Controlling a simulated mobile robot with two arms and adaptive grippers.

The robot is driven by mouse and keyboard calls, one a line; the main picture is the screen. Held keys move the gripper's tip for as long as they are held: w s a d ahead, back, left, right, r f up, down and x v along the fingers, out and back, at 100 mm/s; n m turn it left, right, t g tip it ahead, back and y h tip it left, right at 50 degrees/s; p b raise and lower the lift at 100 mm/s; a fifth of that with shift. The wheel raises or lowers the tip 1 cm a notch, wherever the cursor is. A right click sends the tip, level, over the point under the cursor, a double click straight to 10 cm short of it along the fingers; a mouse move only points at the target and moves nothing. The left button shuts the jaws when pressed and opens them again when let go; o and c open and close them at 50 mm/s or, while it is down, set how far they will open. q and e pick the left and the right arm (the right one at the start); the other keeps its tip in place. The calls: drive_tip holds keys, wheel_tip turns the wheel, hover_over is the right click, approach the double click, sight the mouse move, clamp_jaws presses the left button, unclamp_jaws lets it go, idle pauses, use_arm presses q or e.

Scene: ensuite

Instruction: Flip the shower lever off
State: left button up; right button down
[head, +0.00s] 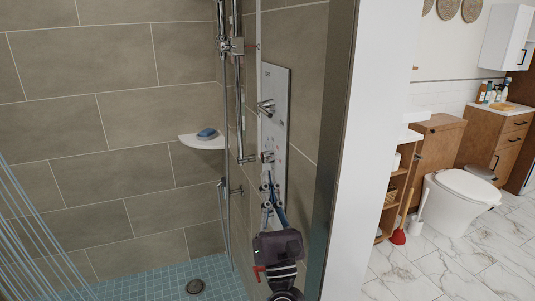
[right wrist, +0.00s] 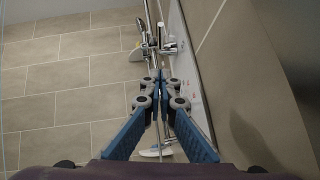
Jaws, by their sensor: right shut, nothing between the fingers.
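The grey shower panel (head: 280,85) is on the wall in the middle of the head view. It has an upper chrome handle (head: 266,107) and a lower chrome fitting (head: 267,157); I cannot tell for sure which is the shower lever. My right gripper (head: 268,180) points up along the panel, its blue fingers just below the lower fitting. It is shut and empty. In the right wrist view the fingertips (right wrist: 160,78) are together, with a chrome fitting (right wrist: 169,45) beyond them. Whether they touch anything is unclear. My left gripper is not in view.
A vertical chrome rail (head: 239,90) stands left of the panel. A corner shelf (head: 203,142) holds a blue item (head: 207,133). Pale blue lines like water spray (head: 38,235) fan across the lower left. A metal-edged wall end (head: 330,150) stands close on the right.

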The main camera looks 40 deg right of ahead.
use_arm(q)
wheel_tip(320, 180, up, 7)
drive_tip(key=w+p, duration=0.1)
drive_tip(key=p, duration=0.5)
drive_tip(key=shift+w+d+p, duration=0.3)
drive_tip(key=shift+p, duration=0.05)
use_arm(e)
drive_tip(key=s+r+x, duration=0.1)
drive_tip(key=s+x, duration=0.1)
drive_tip(key=x, duration=1)
drive_tip(key=shift+r, duration=0.45)
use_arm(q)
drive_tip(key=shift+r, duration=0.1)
use_arm(e)
drive_tip(key=shift+w, duration=0.1)
